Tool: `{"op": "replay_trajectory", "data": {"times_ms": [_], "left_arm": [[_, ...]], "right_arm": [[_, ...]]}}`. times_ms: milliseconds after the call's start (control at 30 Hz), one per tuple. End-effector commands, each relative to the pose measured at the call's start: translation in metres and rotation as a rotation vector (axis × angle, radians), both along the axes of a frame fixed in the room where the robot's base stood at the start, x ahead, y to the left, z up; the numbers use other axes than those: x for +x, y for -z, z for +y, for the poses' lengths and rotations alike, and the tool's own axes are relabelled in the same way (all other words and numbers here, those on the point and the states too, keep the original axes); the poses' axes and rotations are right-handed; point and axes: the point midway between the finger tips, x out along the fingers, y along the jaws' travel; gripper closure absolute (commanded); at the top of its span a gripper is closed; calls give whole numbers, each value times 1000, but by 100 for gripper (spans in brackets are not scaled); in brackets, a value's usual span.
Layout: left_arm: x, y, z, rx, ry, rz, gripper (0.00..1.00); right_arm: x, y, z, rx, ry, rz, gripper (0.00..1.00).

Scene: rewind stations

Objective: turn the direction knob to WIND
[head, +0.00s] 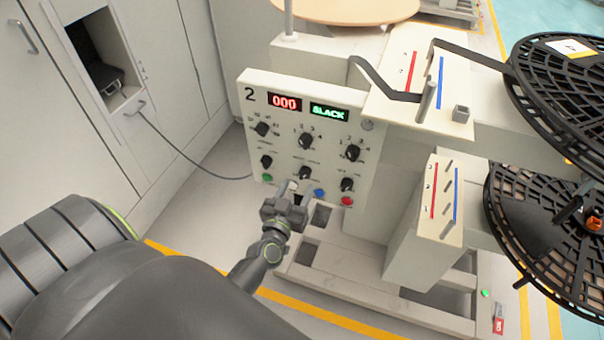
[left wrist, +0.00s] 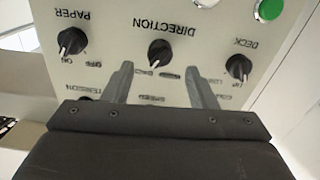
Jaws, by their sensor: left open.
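The direction knob (head: 305,173) is a black knob in the middle of the lower knob row on the white station panel (head: 360,190). The left wrist view shows the knob (left wrist: 160,53) upside down, under the word DIRECTION, with a pale pointer mark aimed toward the small position labels. Those labels are too blurred to read. My left gripper (head: 295,188) is open and empty in front of the panel, just below the knob. In the left wrist view its fingertips (left wrist: 158,68) are spread to either side of the knob, apart from it. My right gripper is not in view.
The deck knob (left wrist: 238,67) and paper knob (left wrist: 72,41) flank it closely. Green (head: 267,178), blue (head: 319,193) and red (head: 347,201) buttons sit below. The displays read 000 (head: 285,102) and SLACK (head: 329,112). A cable (head: 185,153) runs to the panel's left. Black reels (head: 560,85) stand right.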

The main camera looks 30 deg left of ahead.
Motion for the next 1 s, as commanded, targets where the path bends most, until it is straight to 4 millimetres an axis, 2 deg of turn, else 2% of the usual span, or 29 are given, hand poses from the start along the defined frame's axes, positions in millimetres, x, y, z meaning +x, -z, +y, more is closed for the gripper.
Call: {"op": "replay_trajectory", "data": {"times_ms": [100, 300, 700, 1000], "left_arm": [[20, -1, 5, 2, 1, -1, 48], [40, 0, 9, 1, 0, 0, 48], [45, 0, 11, 0, 0, 0, 48], [45, 0, 11, 0, 0, 0, 87]], "right_arm": [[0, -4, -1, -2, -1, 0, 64], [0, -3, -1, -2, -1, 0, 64], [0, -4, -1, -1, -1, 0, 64], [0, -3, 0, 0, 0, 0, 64]]}}
